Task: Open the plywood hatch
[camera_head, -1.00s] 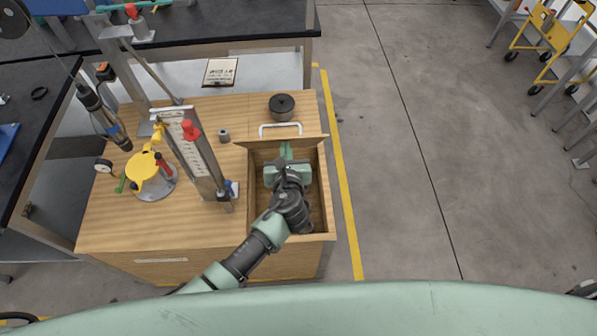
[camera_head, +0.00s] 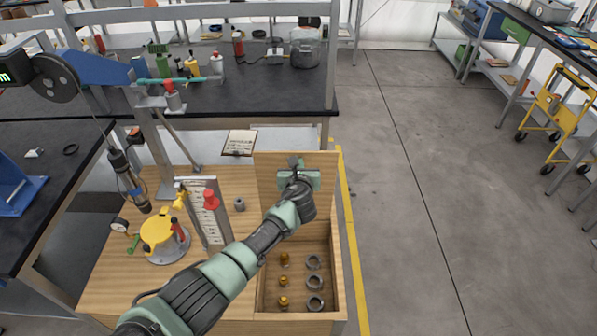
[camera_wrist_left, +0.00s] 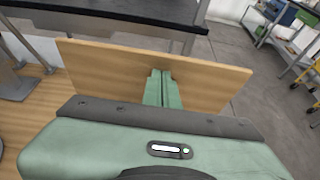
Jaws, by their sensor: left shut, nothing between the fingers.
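The plywood hatch (camera_head: 268,171) stands raised, close to upright, at the back of an open wooden compartment (camera_head: 337,268) in the workbench. In the left wrist view the hatch (camera_wrist_left: 105,68) is a broad panel straight ahead. My left gripper (camera_head: 298,180) is in front of the hatch's near face. Its fingers (camera_wrist_left: 158,86) are shut, empty and at or against the panel; exact contact is hard to tell. My right gripper does not show.
The compartment holds brass fittings (camera_head: 284,281) and grey rings (camera_head: 315,282). Left of it stand a scaled column (camera_head: 207,215) and a yellow-topped device (camera_head: 157,232). An open booklet (camera_head: 239,143) lies behind.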

